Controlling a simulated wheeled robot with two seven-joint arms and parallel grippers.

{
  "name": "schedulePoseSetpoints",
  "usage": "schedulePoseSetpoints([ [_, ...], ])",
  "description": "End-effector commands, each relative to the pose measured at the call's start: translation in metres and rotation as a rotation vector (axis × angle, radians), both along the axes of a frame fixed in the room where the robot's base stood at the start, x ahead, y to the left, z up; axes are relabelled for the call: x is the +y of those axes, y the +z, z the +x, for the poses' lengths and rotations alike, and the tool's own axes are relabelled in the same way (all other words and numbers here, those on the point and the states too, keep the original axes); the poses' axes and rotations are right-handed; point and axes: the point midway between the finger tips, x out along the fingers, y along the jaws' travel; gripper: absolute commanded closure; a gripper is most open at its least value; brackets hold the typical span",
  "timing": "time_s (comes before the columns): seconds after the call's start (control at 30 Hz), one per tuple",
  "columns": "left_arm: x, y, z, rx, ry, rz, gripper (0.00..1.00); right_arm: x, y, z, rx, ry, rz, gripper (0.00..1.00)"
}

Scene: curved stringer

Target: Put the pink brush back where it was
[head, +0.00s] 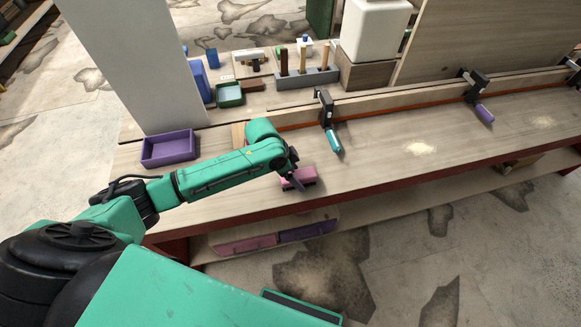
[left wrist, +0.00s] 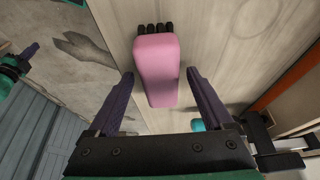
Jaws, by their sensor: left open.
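The pink brush (head: 298,177) lies on the wooden bench top near its front edge, partly hidden by my left gripper in the head view. In the left wrist view the pink brush (left wrist: 157,68) has a smooth pink body with dark bristles at its far end. My left gripper (head: 294,180) is above the brush. In the left wrist view my left gripper (left wrist: 160,75) is open, with one purple finger on each side of the brush and gaps between. My right gripper is not in view.
A purple tray (head: 169,148) stands at the bench's left end. A teal-handled clamp (head: 328,122) and a purple-handled clamp (head: 476,97) hold a long strip. A tool block (head: 307,77) and a green tray (head: 230,94) are behind. The bench's right part is mostly clear.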

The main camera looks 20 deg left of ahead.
Motion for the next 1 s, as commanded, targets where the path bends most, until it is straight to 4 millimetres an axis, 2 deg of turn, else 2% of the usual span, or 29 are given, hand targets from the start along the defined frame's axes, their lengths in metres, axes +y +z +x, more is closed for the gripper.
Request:
schedulePoseSetpoints([
  [0.4, 0.032, 0.089, -0.019, -0.004, 0.001, 0.001, 0.15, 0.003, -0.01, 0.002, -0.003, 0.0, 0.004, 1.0],
  [0.5, 0.036, 0.101, -0.022, -0.002, 0.001, 0.0, 0.15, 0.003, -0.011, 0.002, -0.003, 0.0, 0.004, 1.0],
  [1.0, 0.037, 0.104, -0.023, 0.0, 0.001, 0.0, 0.15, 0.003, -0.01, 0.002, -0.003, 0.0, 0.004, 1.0],
])
